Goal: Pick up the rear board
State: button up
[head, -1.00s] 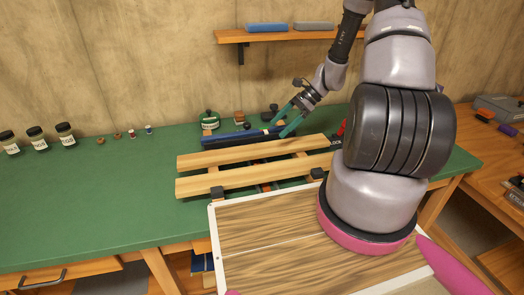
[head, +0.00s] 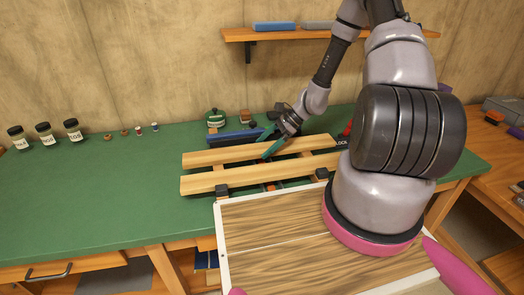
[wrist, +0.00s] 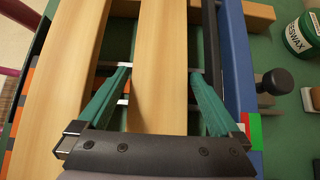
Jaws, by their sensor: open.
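The rear board (head: 225,155) is a long pale wooden plank lying across dark supports on the green bench, behind a similar front board (head: 225,179). My gripper (head: 265,146) has teal fingers and is open at the rear board, near its middle. In the wrist view the rear board (wrist: 160,45) runs between the two spread fingers (wrist: 161,75), with a visible gap on each side. The front board (wrist: 65,80) lies to the left there. I cannot tell how far the fingertips reach below the board's top.
A blue bar (wrist: 236,60) lies close behind the rear board, just beyond one finger. A green beeswax tin (head: 215,118) and a dark knob (wrist: 277,82) stand behind it. Jars (head: 44,133) stand at left. A wood-grained panel (head: 290,240) lies in front.

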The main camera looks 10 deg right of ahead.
grip_shut()
